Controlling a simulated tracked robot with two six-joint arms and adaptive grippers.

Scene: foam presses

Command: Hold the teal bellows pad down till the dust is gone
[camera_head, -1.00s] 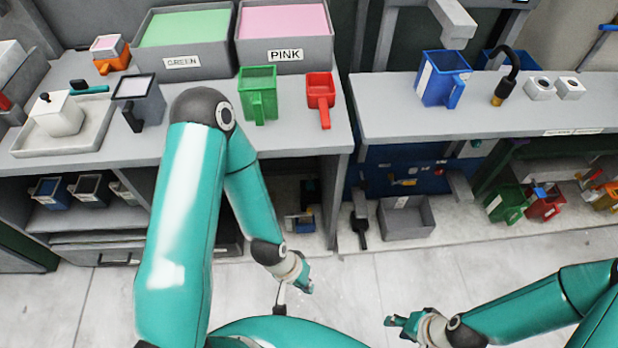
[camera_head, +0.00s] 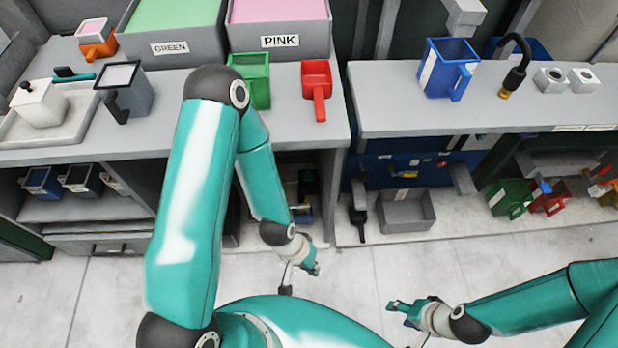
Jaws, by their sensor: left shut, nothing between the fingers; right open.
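I cannot pick out a teal bellows pad or any dust in this view. A small teal-handled item (camera_head: 75,75) lies at the back of the left counter, too small to identify for sure. My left gripper (camera_head: 314,268) hangs low in front of the left counter, shut and empty, above the floor. My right gripper (camera_head: 396,307) is open and empty at lower right, above the floor. Both grippers are apart from the counters.
The left counter (camera_head: 180,135) holds a white dispenser (camera_head: 40,104), a grey cup (camera_head: 128,95), a green jug (camera_head: 254,80), a red scoop (camera_head: 317,86), and GREEN and PINK foam bins. The right counter (camera_head: 385,110) holds a blue jug (camera_head: 445,68). Open floor lies in front.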

